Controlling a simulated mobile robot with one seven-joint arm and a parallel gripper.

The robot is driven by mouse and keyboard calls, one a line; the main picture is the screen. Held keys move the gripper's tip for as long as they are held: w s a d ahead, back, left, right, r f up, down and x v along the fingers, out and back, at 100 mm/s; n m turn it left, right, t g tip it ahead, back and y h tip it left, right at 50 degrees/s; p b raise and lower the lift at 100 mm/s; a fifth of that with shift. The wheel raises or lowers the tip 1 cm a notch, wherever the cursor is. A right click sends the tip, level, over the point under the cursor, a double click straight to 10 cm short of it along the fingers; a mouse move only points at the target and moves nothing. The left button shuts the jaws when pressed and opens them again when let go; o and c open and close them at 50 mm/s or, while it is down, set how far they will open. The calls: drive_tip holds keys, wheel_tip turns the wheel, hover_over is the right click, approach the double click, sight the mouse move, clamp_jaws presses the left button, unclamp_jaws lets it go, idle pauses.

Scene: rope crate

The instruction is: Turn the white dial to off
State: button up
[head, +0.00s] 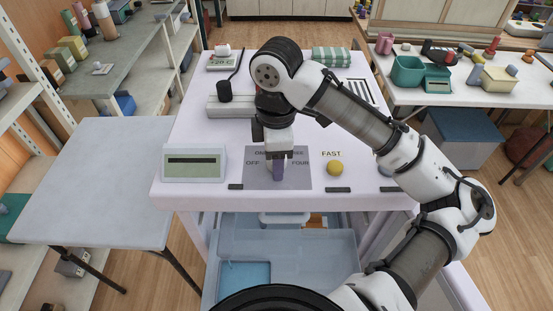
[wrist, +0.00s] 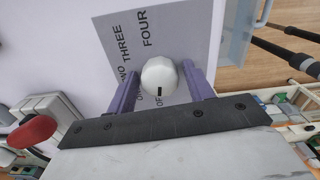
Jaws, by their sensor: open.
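The white dial (wrist: 159,74) sits on a grey label plate (wrist: 190,30) on the white table. In the wrist view its black mark points down the picture, toward a partly hidden label starting "OF". THREE and FOUR are readable; other labels are partly covered. In the head view the plate (head: 298,181) shows OFF at left and FOUR at right, and my gripper largely hides the dial. My gripper (head: 277,172) is open, pointing down over the plate. In the wrist view its purple fingers stand on either side of the dial, apparently with small gaps.
A yellow knob (head: 335,168) labelled FAST stands right of the plate. A display box (head: 194,162) stands to the left. A grey device with a black knob (head: 224,92) lies behind. In the wrist view a red knob (wrist: 32,131) is at lower left.

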drive_tip(key=shift+r, duration=0.1)
drive_tip(key=shift+r+p, duration=0.85)
drive_tip(key=shift+r, duration=1.6)
drive_tip(key=shift+f, duration=0.1)
